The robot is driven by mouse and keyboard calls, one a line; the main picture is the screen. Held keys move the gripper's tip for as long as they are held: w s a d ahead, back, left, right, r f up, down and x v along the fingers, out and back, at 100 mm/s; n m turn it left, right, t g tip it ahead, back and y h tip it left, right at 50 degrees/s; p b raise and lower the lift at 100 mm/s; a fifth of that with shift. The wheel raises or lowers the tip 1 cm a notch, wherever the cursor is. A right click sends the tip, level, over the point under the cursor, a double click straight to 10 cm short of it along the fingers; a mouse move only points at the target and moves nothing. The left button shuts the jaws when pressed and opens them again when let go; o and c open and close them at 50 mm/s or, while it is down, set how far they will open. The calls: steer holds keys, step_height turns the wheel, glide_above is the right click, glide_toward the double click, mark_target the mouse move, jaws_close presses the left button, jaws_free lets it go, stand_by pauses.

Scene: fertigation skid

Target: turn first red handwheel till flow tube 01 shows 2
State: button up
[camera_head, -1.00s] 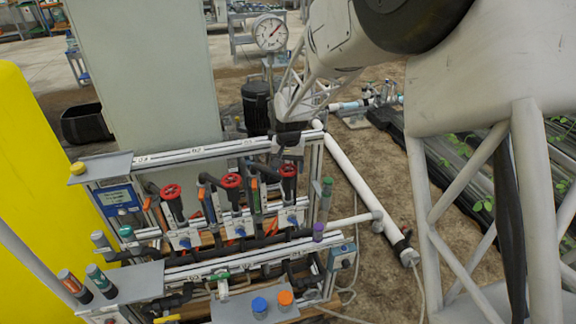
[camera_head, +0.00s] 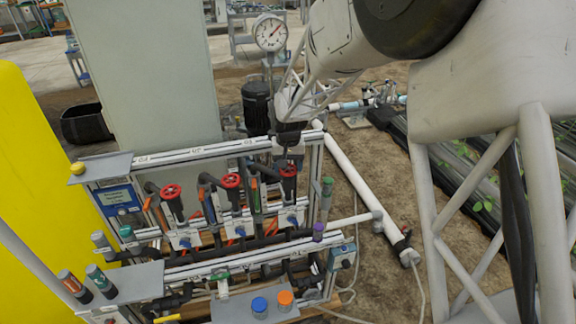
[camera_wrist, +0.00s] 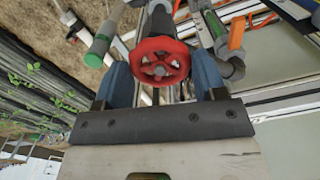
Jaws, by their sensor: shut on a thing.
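Three red handwheels stand in a row on the skid: the left one (camera_head: 171,191), the middle one (camera_head: 230,181) and the right one (camera_head: 289,171). My gripper (camera_head: 289,160) is down at the right handwheel, coming from above. In the wrist view, the red handwheel (camera_wrist: 160,61) sits between the two blue fingers of my gripper (camera_wrist: 163,68), which are shut on its rim from both sides. Slim upright tubes with orange parts stand beside the wheels, such as one by the middle wheel (camera_head: 208,205). Their readings are too small to make out.
A pressure gauge (camera_head: 270,32) stands behind the skid. A green-capped tube (camera_head: 326,200) stands just right of the held wheel. A grey shelf with blue and orange capped bottles (camera_head: 285,299) is in front. A yellow post (camera_head: 35,190) is at the left.

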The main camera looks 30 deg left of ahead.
steer(key=o, duration=0.9)
steer(key=shift+r, duration=0.1)
steer(key=shift+r, duration=3.85)
